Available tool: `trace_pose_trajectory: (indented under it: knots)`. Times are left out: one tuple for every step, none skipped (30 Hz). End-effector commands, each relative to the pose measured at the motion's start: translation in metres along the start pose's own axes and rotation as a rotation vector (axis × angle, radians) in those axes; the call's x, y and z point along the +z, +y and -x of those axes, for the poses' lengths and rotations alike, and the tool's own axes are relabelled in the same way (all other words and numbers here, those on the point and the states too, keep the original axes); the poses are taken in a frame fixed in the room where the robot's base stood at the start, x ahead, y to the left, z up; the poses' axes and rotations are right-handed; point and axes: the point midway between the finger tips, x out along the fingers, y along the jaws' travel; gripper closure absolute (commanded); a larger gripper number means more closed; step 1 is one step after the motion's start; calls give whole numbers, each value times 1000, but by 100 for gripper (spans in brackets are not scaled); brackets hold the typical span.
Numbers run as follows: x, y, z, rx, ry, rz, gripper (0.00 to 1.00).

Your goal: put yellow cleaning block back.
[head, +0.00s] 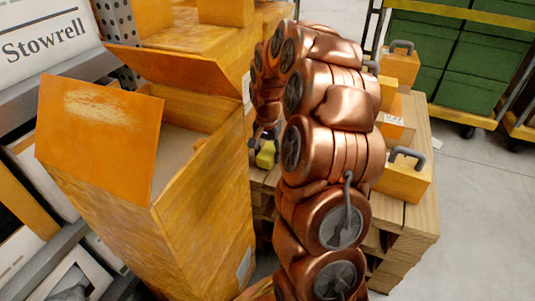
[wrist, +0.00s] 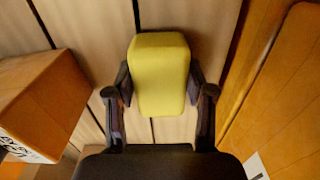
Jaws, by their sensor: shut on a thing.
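The yellow cleaning block (wrist: 160,75) is between the two dark fingers of my gripper (wrist: 160,95) in the wrist view. The fingers touch it on both sides, and the gripper is shut on it. Wooden planks show behind the block. In the head view a small part of the yellow block (head: 266,155) shows at the left of my copper-coloured arm, just right of the tall open box. My arm hides most of my gripper there.
A tall orange box (head: 205,215) with open flaps stands left of my arm. A wooden pallet stack (head: 415,205) holds orange handled boxes (head: 404,177). Green crates (head: 465,65) stand at the back right. Grey floor (head: 480,210) is clear at right.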

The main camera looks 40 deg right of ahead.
Motion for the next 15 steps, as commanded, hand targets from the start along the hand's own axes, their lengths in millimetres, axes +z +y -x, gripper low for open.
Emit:
trace_pose_trajectory:
  knots:
    - [0, 0, -1, 1, -1, 0, 74]
    - [0, 0, -2, 1, -1, 0, 74]
    - [0, 0, -3, 1, -1, 0, 74]
    - [0, 0, -2, 1, -1, 0, 44]
    - [0, 0, -2, 0, -1, 0, 40]
    - [0, 0, -2, 0, 0, 0, 36]
    - [0, 0, -2, 0, 0, 0, 33]
    - [0, 0, -2, 0, 0, 0, 30]
    - [0, 0, -2, 0, 0, 0, 26]
    - [0, 0, -2, 0, 0, 0, 23]
    - [0, 0, -2, 0, 0, 0, 21]
    - [0, 0, -2, 0, 0, 0, 21]
    - [0, 0, -2, 0, 0, 0, 21]
    - [0, 0, -2, 0, 0, 0, 21]
    - [0, 0, -2, 0, 0, 0, 21]
